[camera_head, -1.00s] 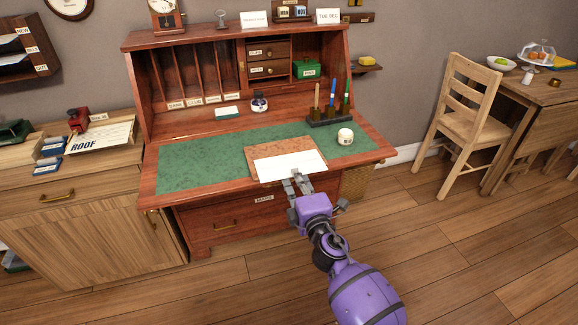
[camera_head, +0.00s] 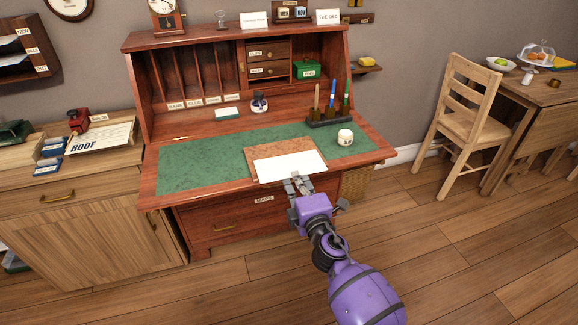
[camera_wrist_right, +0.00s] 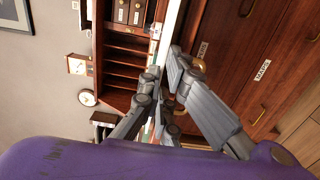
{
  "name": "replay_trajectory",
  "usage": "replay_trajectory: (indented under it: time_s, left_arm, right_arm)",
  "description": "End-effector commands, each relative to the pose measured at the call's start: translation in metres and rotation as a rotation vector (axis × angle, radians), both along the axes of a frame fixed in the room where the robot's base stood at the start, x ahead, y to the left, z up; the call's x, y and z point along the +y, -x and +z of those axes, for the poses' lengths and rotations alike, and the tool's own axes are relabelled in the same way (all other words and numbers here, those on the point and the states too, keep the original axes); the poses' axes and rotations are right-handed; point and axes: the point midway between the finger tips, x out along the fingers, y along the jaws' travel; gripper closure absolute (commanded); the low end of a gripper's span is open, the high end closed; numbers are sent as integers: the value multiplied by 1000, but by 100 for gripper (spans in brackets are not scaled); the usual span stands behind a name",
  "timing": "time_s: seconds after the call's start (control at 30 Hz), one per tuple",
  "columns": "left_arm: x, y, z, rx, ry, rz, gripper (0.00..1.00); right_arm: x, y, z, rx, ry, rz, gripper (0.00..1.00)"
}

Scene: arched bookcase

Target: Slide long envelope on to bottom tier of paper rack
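The long white envelope (camera_head: 290,166) lies on the desk over a brown pad (camera_head: 262,156), its near edge at the desk's front. My right gripper (camera_head: 298,182) is at that near edge. In the right wrist view, the fingers (camera_wrist_right: 165,80) flank the envelope's thin white edge (camera_wrist_right: 170,28) with little gap; whether they press on it I cannot tell. The dark wood paper rack (camera_head: 26,48) hangs on the wall at upper left, with labelled tiers, the lowest marked OUT. My left gripper is not in view.
The desk (camera_head: 165,200) holds a pen stand (camera_head: 330,118), a white jar (camera_head: 345,137) and an inkwell (camera_head: 259,103). A side cabinet (camera_head: 70,205) below the rack bears a ROOF paper (camera_head: 98,138) and a red item (camera_head: 78,119). Open floor lies in front; a chair (camera_head: 470,105) stands right.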

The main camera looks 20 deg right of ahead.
Motion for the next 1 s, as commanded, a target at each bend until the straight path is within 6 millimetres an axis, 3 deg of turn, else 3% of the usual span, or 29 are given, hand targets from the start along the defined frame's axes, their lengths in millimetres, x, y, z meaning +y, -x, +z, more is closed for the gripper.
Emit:
replay_trajectory:
  time_s: [0.47,1.0]
  left_arm:
    - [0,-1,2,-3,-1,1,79]
    - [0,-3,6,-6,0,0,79]
  right_arm:
    - [0,2,2,0,-1,0,100]
    - [0,35,2,0,-1,0,100]
